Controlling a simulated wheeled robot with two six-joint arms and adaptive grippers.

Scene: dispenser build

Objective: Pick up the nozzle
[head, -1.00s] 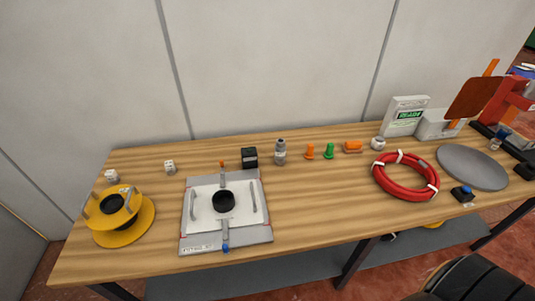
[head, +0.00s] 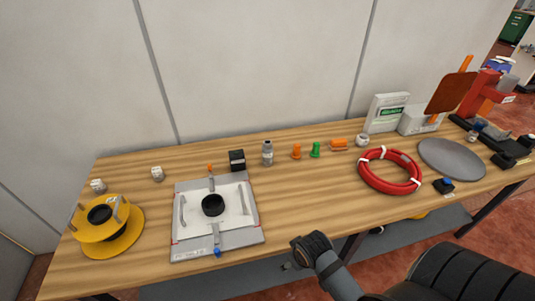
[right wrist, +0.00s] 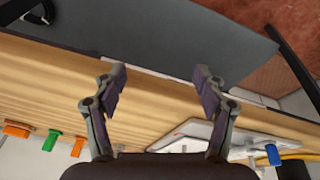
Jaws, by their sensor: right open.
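A small upright orange piece (head: 297,151) and a green piece (head: 316,149) of like shape stand mid-table towards the back. They look like nozzles, but I cannot tell which one the task means. In the right wrist view the orange piece (right wrist: 78,146) and the green piece (right wrist: 52,140) show at lower left. My right gripper (right wrist: 160,76) is open and empty, its fingers spread wide. In the head view my right gripper (head: 306,248) is at the table's front edge, well in front of both pieces. My left gripper is out of view.
A fixture plate (head: 188,246) with a black ring (head: 213,205) lies left of my right gripper. A grey bottle (head: 267,153), an orange block (head: 339,145) and a white part (head: 362,140) stand near the pieces. A red hose coil (head: 367,181) lies right. The middle front is clear.

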